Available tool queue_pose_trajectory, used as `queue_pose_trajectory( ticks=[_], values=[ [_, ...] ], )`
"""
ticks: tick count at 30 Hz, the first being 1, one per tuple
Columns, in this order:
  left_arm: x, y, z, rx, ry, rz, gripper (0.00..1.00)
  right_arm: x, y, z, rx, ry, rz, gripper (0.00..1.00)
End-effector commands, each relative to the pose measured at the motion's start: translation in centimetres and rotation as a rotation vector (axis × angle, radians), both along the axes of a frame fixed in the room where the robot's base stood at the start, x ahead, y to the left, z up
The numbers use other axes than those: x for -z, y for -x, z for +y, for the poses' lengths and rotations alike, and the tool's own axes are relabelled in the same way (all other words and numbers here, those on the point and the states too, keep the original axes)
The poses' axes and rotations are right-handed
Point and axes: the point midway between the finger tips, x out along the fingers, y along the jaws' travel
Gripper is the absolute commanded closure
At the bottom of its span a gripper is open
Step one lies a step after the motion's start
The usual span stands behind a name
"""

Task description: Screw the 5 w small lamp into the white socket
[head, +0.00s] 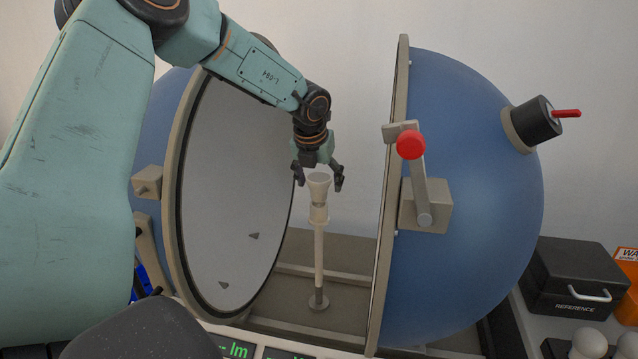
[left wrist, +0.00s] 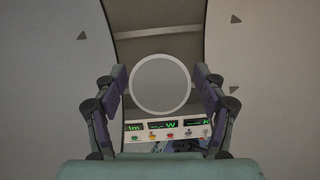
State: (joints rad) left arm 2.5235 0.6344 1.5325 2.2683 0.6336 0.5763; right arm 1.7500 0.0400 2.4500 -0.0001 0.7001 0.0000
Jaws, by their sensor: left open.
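The small lamp (head: 319,184), pale with a flared top, stands upright on the white socket (head: 319,213) at the head of a thin post. Its round grey-white face (left wrist: 160,84) shows in the left wrist view between the fingers. How deep its base sits in the socket cannot be told. My left gripper (head: 319,180) points down over the lamp from above. Its fingers are open, one on each side, with a gap to the lamp on both sides in the left wrist view (left wrist: 160,76). My right gripper is not in view.
The post stands between two open halves of a blue sphere, the left (head: 225,190) and the right (head: 465,200). A red-knobbed latch (head: 410,145) juts from the right half. A display panel (head: 240,348) lies in front. A black case (head: 575,275) and white bulbs (head: 590,344) are at right.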

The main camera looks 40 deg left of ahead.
Motion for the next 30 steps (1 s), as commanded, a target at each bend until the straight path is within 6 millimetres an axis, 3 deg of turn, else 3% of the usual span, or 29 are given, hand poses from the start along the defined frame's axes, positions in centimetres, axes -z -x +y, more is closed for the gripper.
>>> queue_pose_trajectory(
  ticks=[14,24,30],
  values=[
    [0.1,-0.1,0.0,-0.470,-0.004,0.000,0.29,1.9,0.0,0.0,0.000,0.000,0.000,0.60],
    [-0.1,-0.1,0.1,-0.907,-0.003,0.001,0.29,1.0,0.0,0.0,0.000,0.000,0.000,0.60],
    [-0.1,0.0,0.1,-1.045,-0.001,0.000,0.29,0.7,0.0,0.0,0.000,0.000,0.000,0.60]
  ],
)
